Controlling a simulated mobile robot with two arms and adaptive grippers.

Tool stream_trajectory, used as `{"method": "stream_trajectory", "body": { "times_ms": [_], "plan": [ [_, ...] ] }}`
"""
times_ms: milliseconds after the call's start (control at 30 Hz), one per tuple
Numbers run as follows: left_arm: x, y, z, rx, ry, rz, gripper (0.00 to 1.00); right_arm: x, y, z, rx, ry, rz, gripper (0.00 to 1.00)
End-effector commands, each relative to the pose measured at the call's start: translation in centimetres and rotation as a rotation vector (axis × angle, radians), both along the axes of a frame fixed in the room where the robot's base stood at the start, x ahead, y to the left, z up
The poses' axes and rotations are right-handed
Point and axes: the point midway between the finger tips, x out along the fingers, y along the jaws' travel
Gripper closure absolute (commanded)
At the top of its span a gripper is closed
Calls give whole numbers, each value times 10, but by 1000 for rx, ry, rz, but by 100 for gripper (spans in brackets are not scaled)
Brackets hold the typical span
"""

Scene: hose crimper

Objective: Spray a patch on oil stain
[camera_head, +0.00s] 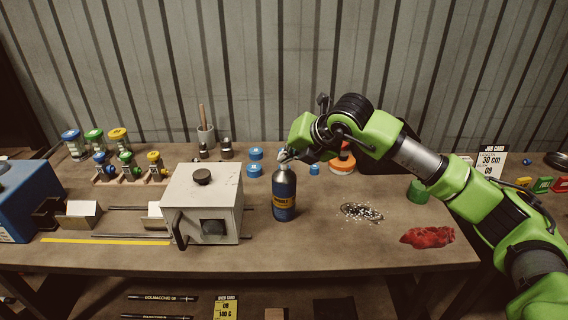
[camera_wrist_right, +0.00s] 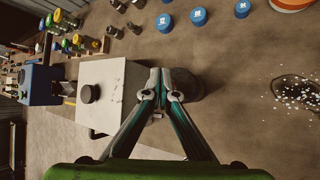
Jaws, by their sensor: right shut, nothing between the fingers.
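A dark blue spray bottle (camera_head: 284,196) with a yellow-lettered label and grey top stands upright on the bench, right of the grey machine. My right gripper (camera_head: 287,157) is shut and empty at the bottle's top. In the right wrist view the closed fingertips (camera_wrist_right: 163,84) overlap the dark bottle (camera_wrist_right: 188,84), hiding part of it; I cannot tell whether they touch. A dark oil stain strewn with white granules (camera_head: 361,212) lies on the bench right of the bottle, and the stain also shows in the right wrist view (camera_wrist_right: 298,92). My left gripper is not in view.
A grey box-shaped machine (camera_head: 213,190) with a black knob stands left of the bottle. A crumpled red cloth (camera_head: 428,237) lies right of the stain. Several blue caps (camera_head: 255,171) sit behind, with a green cap (camera_head: 419,192) at right. Bench between bottle and stain is clear.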

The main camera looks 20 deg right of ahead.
Motion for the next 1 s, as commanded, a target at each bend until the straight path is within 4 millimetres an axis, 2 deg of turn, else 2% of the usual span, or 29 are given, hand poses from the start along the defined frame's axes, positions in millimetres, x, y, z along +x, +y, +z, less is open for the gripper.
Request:
{"method": "stream_trajectory", "body": {
  "times_ms": [600, 1000],
  "plan": [
    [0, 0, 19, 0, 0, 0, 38, 1, 0, 56, 2, -2, -1, 100],
    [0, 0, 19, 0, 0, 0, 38, 0, 0, 60, 0, -1, -1, 100]
  ]
}}
